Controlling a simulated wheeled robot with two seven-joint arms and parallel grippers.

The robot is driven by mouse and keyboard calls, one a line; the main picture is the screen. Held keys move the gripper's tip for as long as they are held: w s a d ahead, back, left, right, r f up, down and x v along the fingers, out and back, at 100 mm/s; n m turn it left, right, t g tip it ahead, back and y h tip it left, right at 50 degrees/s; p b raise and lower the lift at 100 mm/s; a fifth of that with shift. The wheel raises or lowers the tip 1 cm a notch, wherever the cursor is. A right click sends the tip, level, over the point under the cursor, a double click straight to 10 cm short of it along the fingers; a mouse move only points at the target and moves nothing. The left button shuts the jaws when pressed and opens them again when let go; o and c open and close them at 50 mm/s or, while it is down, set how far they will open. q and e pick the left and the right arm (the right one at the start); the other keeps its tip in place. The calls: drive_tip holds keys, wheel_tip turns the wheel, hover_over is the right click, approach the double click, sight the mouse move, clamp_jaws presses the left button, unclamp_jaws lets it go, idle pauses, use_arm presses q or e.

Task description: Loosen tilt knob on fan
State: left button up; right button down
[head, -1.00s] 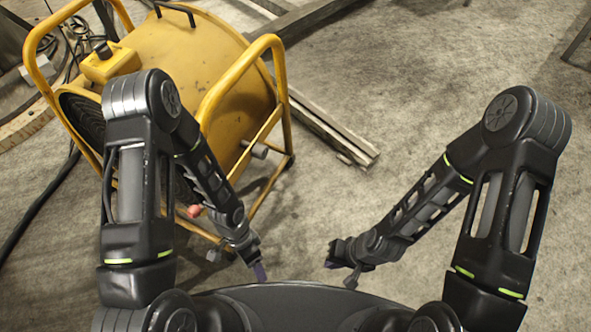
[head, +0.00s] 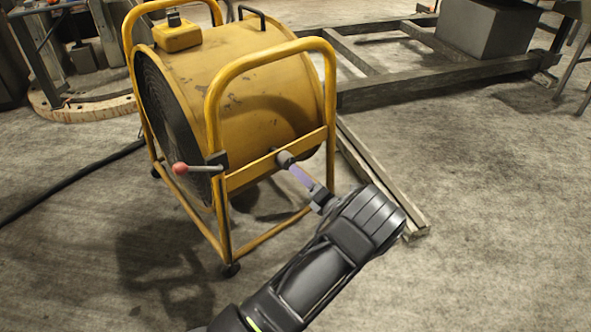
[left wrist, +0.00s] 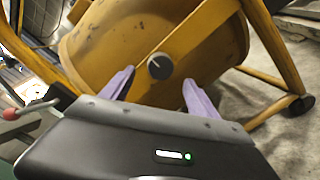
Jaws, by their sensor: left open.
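The yellow drum fan (head: 235,95) stands in its tubular frame in the head view. The tilt knob (head: 285,159) is a dark round knob on the frame's side bar. In the left wrist view the knob (left wrist: 160,66) shows a white pointer line on its face. My left gripper (head: 292,167) reaches it from the lower right. In the left wrist view my left gripper (left wrist: 157,88) has its two purple fingers apart, one on each side of the knob, with gaps between them and it. My right gripper is out of view.
A red-tipped lever (head: 180,168) sticks out from the fan frame's near left corner. Steel beams (head: 380,180) lie behind the fan to the right. A black cable (head: 70,182) runs along the floor at left.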

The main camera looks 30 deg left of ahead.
sight(289, 164)
use_arm(q)
drive_tip(key=b+x, duration=0.2)
drive_tip(key=x, duration=0.5)
drive_tip(key=shift+s+f+b, duration=0.1)
drive_tip(key=shift+f+b, duration=0.1)
drive_tip(key=shift+b, duration=0.1)
drive_tip(key=shift+a+r, duration=0.1)
drive_tip(key=shift+a, duration=0.35)
drive_tip(key=shift+c, duration=0.2)
drive_tip(key=c, duration=1.3)
